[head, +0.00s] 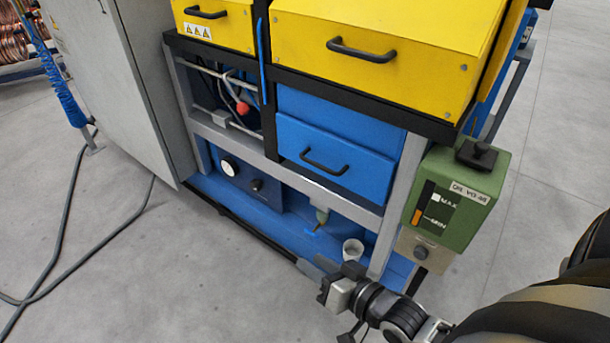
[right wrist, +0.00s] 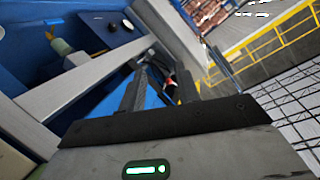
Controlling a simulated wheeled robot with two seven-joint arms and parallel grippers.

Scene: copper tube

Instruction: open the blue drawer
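The blue drawer (head: 350,172) sits in the machine's lower right bay in the head view, below a yellow drawer. Its black handle (head: 325,162) is bare and nothing touches it. I cannot tell whether the drawer front stands out slightly. My right gripper (head: 330,287) is low in front of the machine, below and apart from the drawer. In the right wrist view its two dark fingers (right wrist: 163,88) stand apart with nothing clearly held between them. The drawer handle is not visible in that view. My left gripper is not in view.
A green box (head: 460,198) hangs on the right frame post, near my right arm. A grey cabinet (head: 115,85) is at left, with cables on the floor. The floor in front is otherwise clear.

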